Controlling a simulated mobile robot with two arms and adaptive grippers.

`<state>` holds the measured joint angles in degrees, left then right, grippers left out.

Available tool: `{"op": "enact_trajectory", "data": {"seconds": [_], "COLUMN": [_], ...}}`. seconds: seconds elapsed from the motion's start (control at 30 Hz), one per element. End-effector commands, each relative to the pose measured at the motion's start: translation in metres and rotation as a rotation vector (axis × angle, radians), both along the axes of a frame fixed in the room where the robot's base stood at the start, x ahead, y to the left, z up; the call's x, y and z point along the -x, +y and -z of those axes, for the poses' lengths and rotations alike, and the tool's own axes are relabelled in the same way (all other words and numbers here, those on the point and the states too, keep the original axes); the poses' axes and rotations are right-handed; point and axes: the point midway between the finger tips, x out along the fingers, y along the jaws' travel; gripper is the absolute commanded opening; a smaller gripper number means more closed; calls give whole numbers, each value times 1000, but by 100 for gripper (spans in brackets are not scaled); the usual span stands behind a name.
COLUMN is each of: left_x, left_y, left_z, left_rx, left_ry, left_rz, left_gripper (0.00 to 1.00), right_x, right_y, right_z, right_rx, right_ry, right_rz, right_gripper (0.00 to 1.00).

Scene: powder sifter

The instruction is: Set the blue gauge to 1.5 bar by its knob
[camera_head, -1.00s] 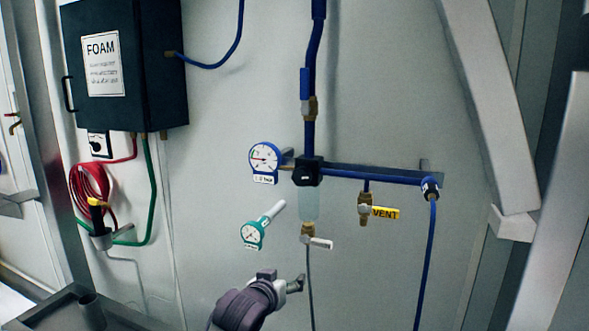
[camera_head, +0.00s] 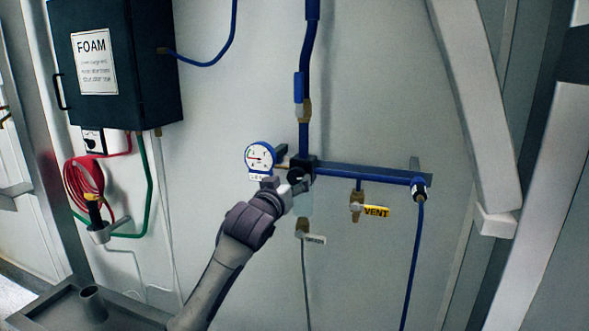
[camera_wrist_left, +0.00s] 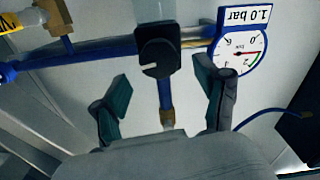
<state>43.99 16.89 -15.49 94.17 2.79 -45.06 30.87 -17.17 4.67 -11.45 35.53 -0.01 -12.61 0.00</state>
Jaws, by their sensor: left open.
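The blue-rimmed gauge (camera_head: 260,156) is on the wall pipework, left of the regulator. In the left wrist view the gauge (camera_wrist_left: 240,48) appears upside down, with a label (camera_wrist_left: 245,14) reading 1.0 bar and a red needle. The black knob (camera_head: 295,174) is on the regulator at the left end of the blue pipe, partly covered by my gripper. In the wrist view the knob (camera_wrist_left: 158,56) lies ahead, between the fingertips' lines. My left gripper (camera_head: 289,187) is open and empty at the knob; its fingers (camera_wrist_left: 161,76) show a gap on both sides of it.
A vent valve (camera_head: 357,205) with a yellow tag and a lower valve (camera_head: 302,228) hang near the knob. The blue pipe (camera_head: 365,174) runs right to a hose. A dark FOAM box (camera_head: 150,70) and red coiled hose (camera_head: 83,185) are at left.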

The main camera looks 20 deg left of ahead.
Motion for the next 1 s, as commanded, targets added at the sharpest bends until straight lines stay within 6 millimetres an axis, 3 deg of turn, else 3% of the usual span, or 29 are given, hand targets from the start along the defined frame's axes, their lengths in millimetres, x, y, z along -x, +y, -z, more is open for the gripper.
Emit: {"op": "enact_trajectory", "data": {"seconds": [0.1,0.3,0.67,1.0], "left_x": [-18,-33,-37,-37], "left_y": [0,-1,-1,-1], "left_z": [-3,-1,1,1], "left_rx": [0,-1,-1,-1], "left_ry": [1,1,0,0], "left_rz": [-2,-1,0,-1], "left_gripper": [74,74,74,17], "right_x": [0,0,0,0], "right_y": [0,0,0,1], "right_z": [-11,-17,-17,-17], "right_rx": [0,0,0,-1], "right_ry": [0,0,0,0], "right_rz": [0,0,0,0], "right_gripper": [48,48,48,48]}}
